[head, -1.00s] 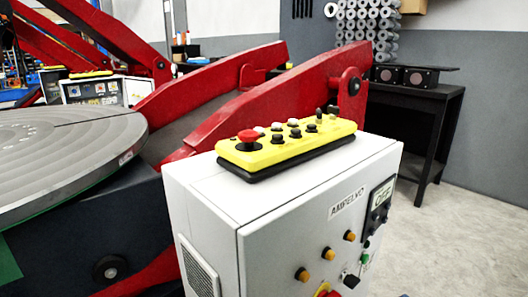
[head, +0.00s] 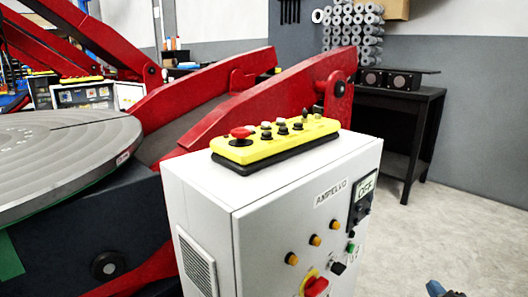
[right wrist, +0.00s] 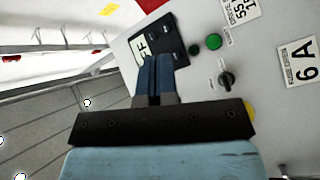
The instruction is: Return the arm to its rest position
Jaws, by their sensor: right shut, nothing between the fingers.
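My right gripper (head: 440,290) shows only as a blue tip at the bottom right of the head view, in front of the white control cabinet (head: 210,188) and apart from it. In the right wrist view its blue fingers (right wrist: 155,75) are together with nothing between them. They overlap the cabinet's display (right wrist: 150,45) in the picture. A green button (right wrist: 213,41) and a black knob (right wrist: 226,79) show beside them. My left gripper is not in view.
A yellow pendant (head: 275,140) with a red button lies on the cabinet top. The red-armed positioner with its round grey table (head: 60,150) stands left. A black side table (head: 400,95) stands behind. The floor (head: 455,215) at right is clear.

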